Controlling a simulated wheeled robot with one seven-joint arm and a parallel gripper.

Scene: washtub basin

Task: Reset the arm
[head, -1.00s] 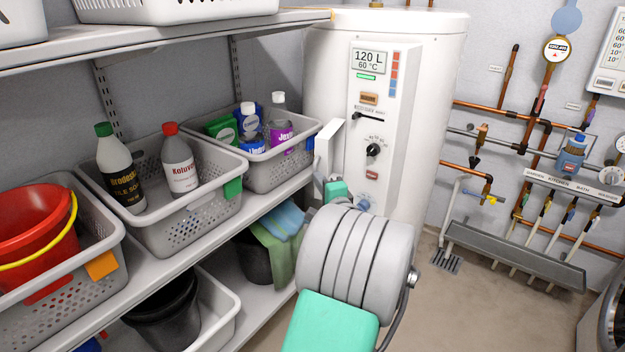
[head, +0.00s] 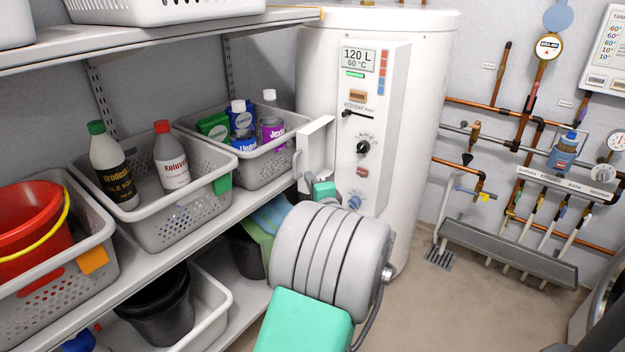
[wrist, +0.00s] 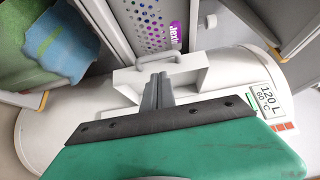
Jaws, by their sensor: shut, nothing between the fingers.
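My gripper (wrist: 158,92) shows in the wrist view with its two grey fingers together and nothing between them. Its green body and dark front plate fill the lower part of that view. In the head view my grey and green arm reaches toward the white water heater (head: 425,110), and the fingers are hidden there. The white panel (head: 318,150) stands out from the heater's front, just beyond the arm's green end.
Shelves on the left hold grey baskets (head: 165,228) with bottles, and a red bucket (head: 35,225). An upper shelf (head: 150,45) overhangs them. Copper pipes and valves line the right wall, above a grey trough (head: 510,255). The floor (head: 450,310) right of my arm is clear.

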